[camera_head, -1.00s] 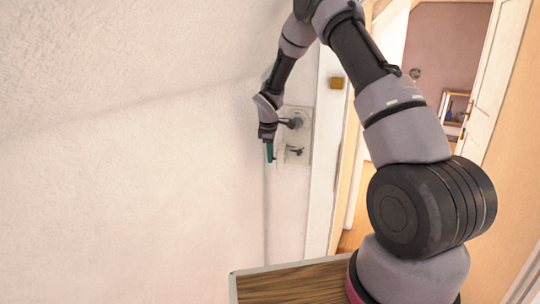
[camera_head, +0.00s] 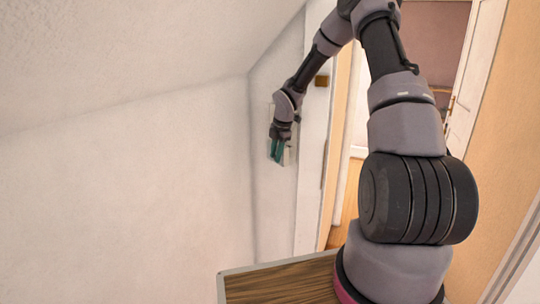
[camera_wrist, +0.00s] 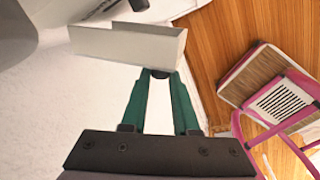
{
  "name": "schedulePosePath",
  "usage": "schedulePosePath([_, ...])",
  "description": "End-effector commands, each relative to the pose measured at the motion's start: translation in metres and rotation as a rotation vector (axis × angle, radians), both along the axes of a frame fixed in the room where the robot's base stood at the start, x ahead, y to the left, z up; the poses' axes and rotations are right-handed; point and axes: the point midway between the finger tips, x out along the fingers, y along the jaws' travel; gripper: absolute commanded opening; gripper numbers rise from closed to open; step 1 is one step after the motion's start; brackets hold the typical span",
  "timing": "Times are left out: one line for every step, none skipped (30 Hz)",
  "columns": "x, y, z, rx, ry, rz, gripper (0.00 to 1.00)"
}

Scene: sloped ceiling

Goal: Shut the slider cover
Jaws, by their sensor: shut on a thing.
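The slider cover (camera_wrist: 130,45) is a white, thin-walled, channel-like piece at the upper middle of the wrist view. My gripper (camera_wrist: 160,75) has green fingers that come together just below its right part. They are shut on a small dark piece at the cover's lower edge, seemingly its handle. In the head view my gripper (camera_head: 277,150) is at the pale wall panel (camera_head: 288,158), pointing down, and hides most of it. How far the cover stands open cannot be told.
A white door frame (camera_head: 312,165) and an open doorway lie to the right. A sloped ceiling (camera_head: 130,60) comes down at the left. Wooden floor (camera_wrist: 240,35) shows in the wrist view.

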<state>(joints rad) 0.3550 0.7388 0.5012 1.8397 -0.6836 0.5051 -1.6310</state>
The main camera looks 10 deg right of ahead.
Motion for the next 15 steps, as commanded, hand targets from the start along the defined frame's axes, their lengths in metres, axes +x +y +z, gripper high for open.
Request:
schedulePosePath([0.001, -0.005, 0.0, 0.001, -0.001, 0.023, 0.0])
schedulePosePath([0.001, -0.006, 0.0, 0.001, -0.001, 0.04, 0.0])
schedulePosePath([0.001, -0.007, 0.0, 0.002, 0.0, 0.06, 0.0])
schedulePosePath([0.001, -0.009, 0.0, 0.001, 0.0, 0.073, 0.0])
schedulePosePath([0.001, -0.01, 0.0, 0.001, -0.001, 0.085, 0.0])
schedulePosePath([0.001, -0.011, 0.0, 0.002, -0.001, 0.1, 0.0])
schedulePosePath([0.001, -0.012, 0.0, 0.001, -0.001, 0.11, 0.0])
schedulePosePath([0.001, -0.013, 0.0, 0.001, -0.001, 0.118, 0.0])
schedulePosePath([0.002, -0.014, 0.0, 0.001, -0.001, 0.129, 0.0])
schedulePosePath([0.002, -0.014, 0.0, 0.0, -0.001, 0.135, 0.0])
schedulePosePath([0.002, -0.015, 0.0, 0.001, -0.001, 0.14, 0.0])
schedulePosePath([0.002, -0.015, 0.0, 0.0, -0.001, 0.147, 0.0])
schedulePosePath([0.002, -0.015, 0.0, 0.0, -0.001, 0.151, 0.0])
schedulePosePath([0.002, -0.015, 0.0, 0.0, -0.001, 0.155, 0.0])
schedulePosePath([0.002, -0.015, 0.0, 0.0, -0.001, 0.157, 0.0])
